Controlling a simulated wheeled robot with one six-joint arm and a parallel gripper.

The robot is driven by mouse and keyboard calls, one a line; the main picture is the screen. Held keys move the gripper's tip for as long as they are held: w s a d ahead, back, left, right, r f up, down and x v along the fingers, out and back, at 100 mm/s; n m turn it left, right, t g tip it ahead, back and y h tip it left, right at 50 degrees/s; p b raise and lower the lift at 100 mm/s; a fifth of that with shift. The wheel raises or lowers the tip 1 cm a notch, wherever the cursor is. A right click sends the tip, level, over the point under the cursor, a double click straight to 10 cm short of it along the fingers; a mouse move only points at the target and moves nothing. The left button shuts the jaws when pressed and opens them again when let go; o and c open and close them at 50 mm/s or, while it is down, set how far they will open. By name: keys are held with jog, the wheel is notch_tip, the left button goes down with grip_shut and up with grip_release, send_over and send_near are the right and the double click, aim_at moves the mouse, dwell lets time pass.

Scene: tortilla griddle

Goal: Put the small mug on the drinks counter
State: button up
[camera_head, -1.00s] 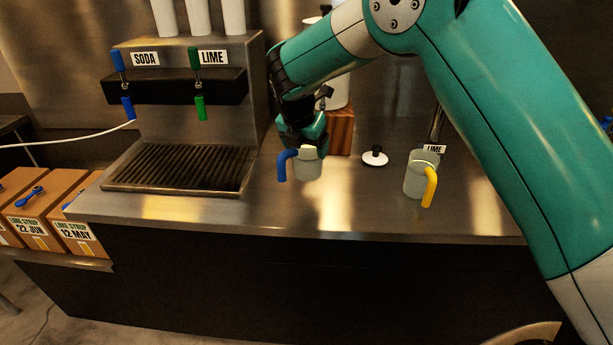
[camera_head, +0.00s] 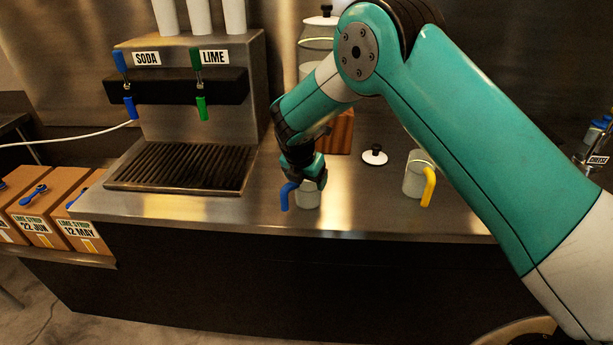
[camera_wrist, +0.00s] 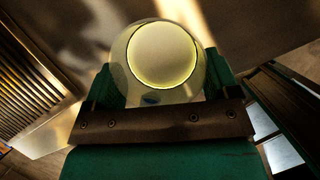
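The small mug (camera_head: 308,194) is pale with a blue handle on its left side. It is upright near the front edge of the drinks counter (camera_head: 355,209). My gripper (camera_head: 305,178) is over it and shut on it. The wrist view looks down on the mug's round rim (camera_wrist: 163,55), with a green finger on each side. Whether the mug's base touches the counter or is just above it, I cannot tell. My gripper hides part of its top.
A mug with a yellow handle (camera_head: 413,181) stands to the right. A white lid with a black knob (camera_head: 374,156) lies behind, between them. The drinks dispenser (camera_head: 190,125) with its drip grille (camera_head: 180,168) is on the left. The counter between the mugs is clear.

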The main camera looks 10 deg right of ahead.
jog(key=shift+o, duration=1.4)
jog(key=shift+r, duration=0.1)
jog(key=s+a+r+m+y+b, duration=0.1)
jog(key=s+r+m, duration=0.2)
jog(key=s+r, duration=0.4)
jog(key=s+r+m+y+b, duration=0.1)
jog(key=s+r+m, duration=0.3)
jog(key=r, duration=0.5)
jog(key=s+r+m+g+y, duration=0.2)
jog(key=s+m, duration=0.5)
jog(key=s, duration=0.7)
jog(key=s+r+m+g+y, duration=0.1)
jog(key=s+m+y, duration=0.2)
jog(key=s, duration=1.1)
jog(key=m, duration=0.3)
jog(key=shift+r+m+g, duration=0.35)
jog(key=shift+m+g, duration=0.05)
jog(key=shift+w+d, duration=0.1)
jog(key=shift+d, duration=0.05)
